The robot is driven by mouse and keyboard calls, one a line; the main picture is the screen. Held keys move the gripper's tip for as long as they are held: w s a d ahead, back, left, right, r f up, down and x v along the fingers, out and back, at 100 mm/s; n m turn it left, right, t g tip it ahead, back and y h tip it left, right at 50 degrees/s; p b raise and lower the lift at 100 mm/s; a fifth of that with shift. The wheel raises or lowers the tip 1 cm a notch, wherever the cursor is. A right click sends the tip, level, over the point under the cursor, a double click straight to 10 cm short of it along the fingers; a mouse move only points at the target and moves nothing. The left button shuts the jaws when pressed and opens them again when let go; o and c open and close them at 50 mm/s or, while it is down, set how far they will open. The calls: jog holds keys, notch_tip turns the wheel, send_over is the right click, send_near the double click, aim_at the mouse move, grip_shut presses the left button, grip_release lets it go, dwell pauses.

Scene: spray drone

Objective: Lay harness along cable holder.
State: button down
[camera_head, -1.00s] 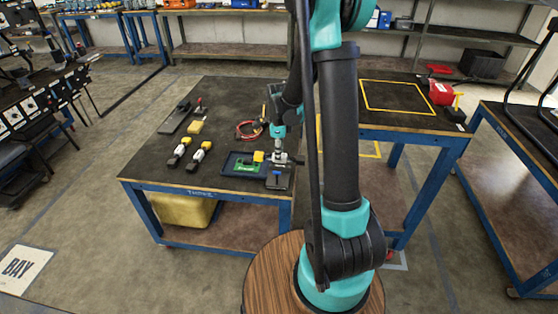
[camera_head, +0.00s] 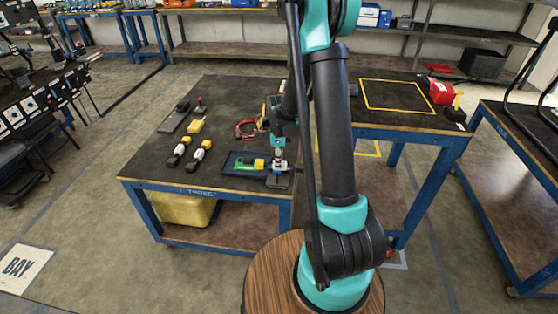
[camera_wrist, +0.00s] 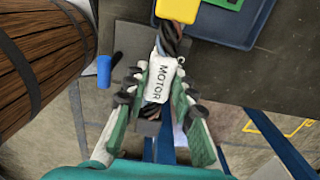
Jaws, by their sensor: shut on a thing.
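My gripper (camera_wrist: 160,84) is shut on the dark cable harness (camera_wrist: 173,42) at its white MOTOR label, which lies between the fingers in the wrist view. A yellow connector (camera_wrist: 178,10) is at the harness's far end, by the blue tray (camera_wrist: 240,27). The dark plate of what appears to be the cable holder (camera_wrist: 128,46) lies below the fingers, with a blue post (camera_wrist: 104,71) at its left. In the head view my gripper (camera_head: 278,156) is over this fixture (camera_head: 278,181) at the table's front edge. Whether the harness touches the holder I cannot tell.
The tray (camera_head: 232,171) with a green board stands left of the fixture. The table's left front is clear.

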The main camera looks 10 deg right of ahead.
jog(key=c, duration=1.3)
grip_release()
jog(key=shift+o, duration=0.2)
notch_tip(320, 180, up, 13)
jog(key=s+d+f+n+t, duration=0.1)
jog(key=s+d+n+t, duration=0.1)
jog(key=s+n, duration=0.8)
jog(key=s+d+f+n+t, duration=0.2)
jog(key=s+n, duration=0.9)
jog(key=s, duration=0.1)
jog(key=shift+f+n, duration=0.15)
jog(key=shift+n, duration=0.15)
